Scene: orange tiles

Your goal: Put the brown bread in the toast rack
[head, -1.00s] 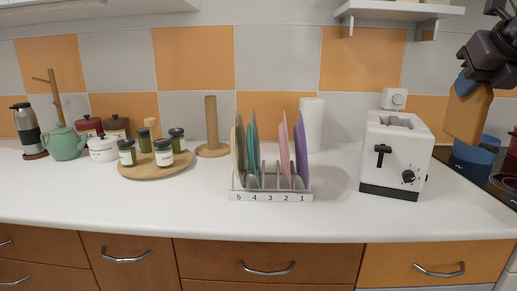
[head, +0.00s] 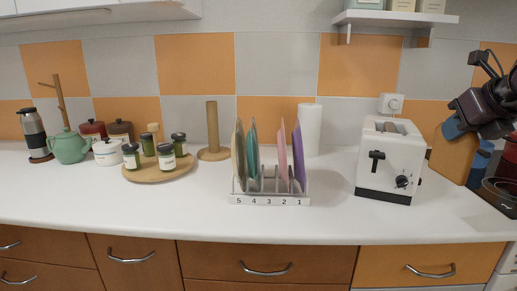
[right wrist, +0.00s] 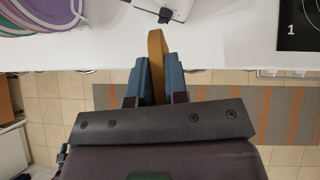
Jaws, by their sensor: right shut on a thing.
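The brown bread (head: 453,156) is a flat brown slice at the right side of the head view, upright and in front of the orange tiles. My right gripper (head: 454,126) is shut on its upper part. In the right wrist view the bread (right wrist: 157,58) shows edge-on between the blue fingertips of the gripper (right wrist: 158,82). The toast rack (head: 269,201) stands mid-counter with slots numbered 5 to 1. Beige and teal discs stand at its left, pink and purple ones at its right; the middle slot 3 looks empty. My left gripper is not in view.
A white toaster (head: 388,160) stands between the rack and the held bread. A wooden paper-towel holder (head: 212,130) and a white roll (head: 311,130) stand behind the rack. A round board (head: 160,172) with jars is at the left. The counter front is clear.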

